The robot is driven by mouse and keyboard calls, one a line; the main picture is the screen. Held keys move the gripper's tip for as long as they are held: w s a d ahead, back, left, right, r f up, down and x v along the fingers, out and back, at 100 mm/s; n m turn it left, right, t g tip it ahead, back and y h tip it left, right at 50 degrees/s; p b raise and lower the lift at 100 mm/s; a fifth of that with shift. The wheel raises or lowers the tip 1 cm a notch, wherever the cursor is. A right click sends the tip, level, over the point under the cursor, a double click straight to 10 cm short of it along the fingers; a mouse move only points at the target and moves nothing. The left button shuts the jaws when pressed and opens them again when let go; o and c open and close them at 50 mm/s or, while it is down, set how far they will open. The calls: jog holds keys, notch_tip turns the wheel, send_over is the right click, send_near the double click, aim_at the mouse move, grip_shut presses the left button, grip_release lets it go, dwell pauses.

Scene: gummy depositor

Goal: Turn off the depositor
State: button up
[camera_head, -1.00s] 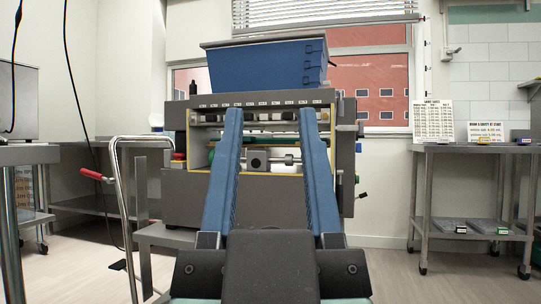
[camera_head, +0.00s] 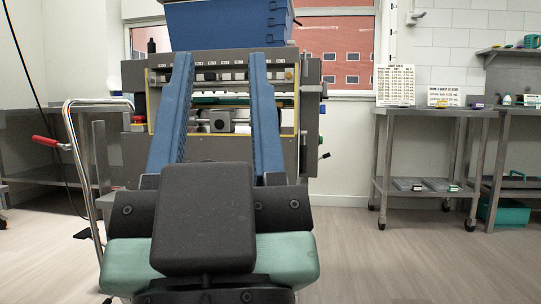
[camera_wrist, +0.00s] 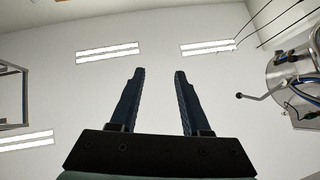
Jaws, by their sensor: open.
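The depositor (camera_head: 135,160) is a grey machine with a blue hopper (camera_head: 225,25) on top, standing against the back wall. Its yellow-edged front opening shows rollers and a row of small labels. Small knobs and a dark lever (camera_head: 324,156) stick out on its right side. I cannot tell which control is its switch. My gripper (camera_head: 220,60) has two long blue fingers, open and empty, and it hides part of the depositor's front. In the wrist view my gripper (camera_wrist: 159,72) points up toward the ceiling, with nothing between the fingers.
A metal rail with a red handle (camera_head: 46,141) stands at left. A steel table (camera_head: 430,111) with signs and trays is at right, beside another holding a teal bin (camera_head: 503,211). The wrist view shows a metal fixture with hoses (camera_wrist: 295,85).

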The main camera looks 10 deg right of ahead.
jog(key=shift+r+p, duration=0.5)
jog(key=shift+p, duration=0.05)
jog(key=c, duration=0.5)
notch_tip(320, 180, up, 26)
jog(key=p, duration=2.5)
jog(key=shift+f, duration=0.25)
grip_shut()
jog(key=shift+f, duration=0.1)
